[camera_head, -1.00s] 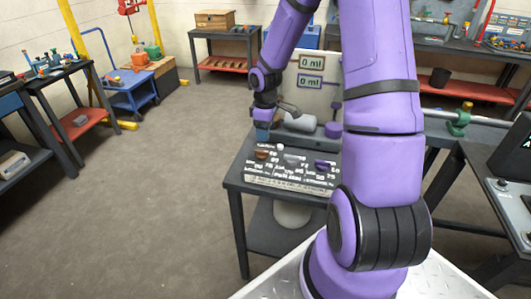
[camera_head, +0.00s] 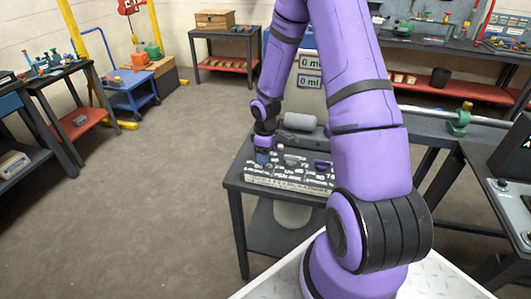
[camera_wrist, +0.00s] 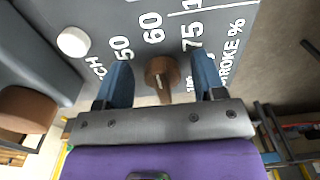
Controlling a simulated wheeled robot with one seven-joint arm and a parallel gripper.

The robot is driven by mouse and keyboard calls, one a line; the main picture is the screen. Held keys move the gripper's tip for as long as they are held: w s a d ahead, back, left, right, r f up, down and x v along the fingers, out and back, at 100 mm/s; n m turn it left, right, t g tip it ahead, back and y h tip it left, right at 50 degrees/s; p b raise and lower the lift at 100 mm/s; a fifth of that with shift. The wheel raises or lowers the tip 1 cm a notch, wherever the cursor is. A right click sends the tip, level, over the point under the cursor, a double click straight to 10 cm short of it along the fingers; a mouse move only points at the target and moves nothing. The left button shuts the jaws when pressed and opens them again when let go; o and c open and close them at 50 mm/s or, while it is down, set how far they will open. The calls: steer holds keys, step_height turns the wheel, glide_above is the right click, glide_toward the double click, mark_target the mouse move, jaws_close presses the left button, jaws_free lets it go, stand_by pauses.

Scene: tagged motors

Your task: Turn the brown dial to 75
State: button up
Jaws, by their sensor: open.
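The brown dial (camera_wrist: 160,74) sits on the grey panel (camera_wrist: 100,14) in the wrist view, with a pale mark on its knob. White numbers 50, 60 and 75 are printed around it, and another lies partly hidden behind the right finger. I cannot tell exactly which number the dial points to. My gripper (camera_wrist: 161,66) is open, its two blue fingers on either side of the dial with a gap visible on both sides. In the head view my gripper (camera_head: 263,157) is low over the panel's left part and hides the brown dial.
A white knob (camera_wrist: 73,41) stands on the panel left of the dial. In the head view, a silver dial (camera_head: 292,161) and a purple dial (camera_head: 322,164) are to the right, with a grey cylinder (camera_head: 300,121) behind. The floor to the left is clear.

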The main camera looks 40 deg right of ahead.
steer(key=c, duration=0.9)
steer(key=shift+m, duration=0.3)
steer(key=m, duration=0.4)
steer(key=shift+s+a, duration=0.1)
steer(key=shift+a, duration=0.2)
steer(key=shift+a+m, duration=0.15)
steer(key=shift+m, duration=1.85)
steer(key=o, duration=0.9)
steer(key=shift+r, duration=0.1)
